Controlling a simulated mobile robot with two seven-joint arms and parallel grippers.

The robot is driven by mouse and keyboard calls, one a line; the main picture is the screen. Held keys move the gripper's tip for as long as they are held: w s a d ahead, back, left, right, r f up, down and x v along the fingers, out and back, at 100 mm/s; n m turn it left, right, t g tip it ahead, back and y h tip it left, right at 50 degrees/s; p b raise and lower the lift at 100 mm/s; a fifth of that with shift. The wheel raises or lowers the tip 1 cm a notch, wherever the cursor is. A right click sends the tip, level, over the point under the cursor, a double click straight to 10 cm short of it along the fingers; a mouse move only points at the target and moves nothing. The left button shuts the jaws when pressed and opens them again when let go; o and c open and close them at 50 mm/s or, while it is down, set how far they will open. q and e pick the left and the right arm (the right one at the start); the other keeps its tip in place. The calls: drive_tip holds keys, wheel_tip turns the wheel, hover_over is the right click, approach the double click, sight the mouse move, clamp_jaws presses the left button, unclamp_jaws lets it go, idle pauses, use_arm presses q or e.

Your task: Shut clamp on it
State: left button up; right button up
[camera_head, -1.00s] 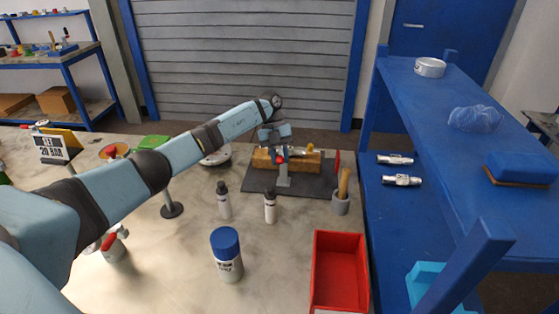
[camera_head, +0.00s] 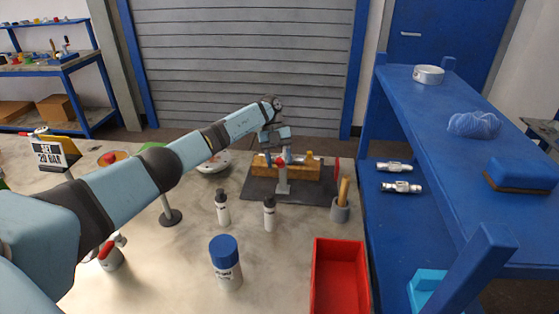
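My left arm reaches in from the left, and my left gripper (camera_head: 280,158) hangs over the fixture on the dark base plate (camera_head: 257,187). The fixture has a wooden block (camera_head: 305,172) with a shiny metal and brass-coloured part (camera_head: 309,158) lying along its top. A small red piece (camera_head: 281,163) shows right at the fingertips, above a grey post (camera_head: 283,183). It may belong to the clamp, but the clamp's shape is too small and too covered to make out. I cannot tell whether the fingers are closed on anything. My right gripper is not in view.
Two white bottles (camera_head: 269,214) (camera_head: 222,208), a blue-capped jar (camera_head: 225,265), a grey cup with a wooden handle (camera_head: 340,210) and a red bin (camera_head: 340,280) stand in front of the fixture. A blue shelf unit (camera_head: 440,110) borders the right, with metal fittings (camera_head: 402,187) on its lower shelf.

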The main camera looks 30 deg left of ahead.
use_arm(q)
drive_tip(key=v, duration=1.3)
drive_tip(key=shift+w+a+r, duration=0.2)
drive_tip(key=shift+r, duration=0.1)
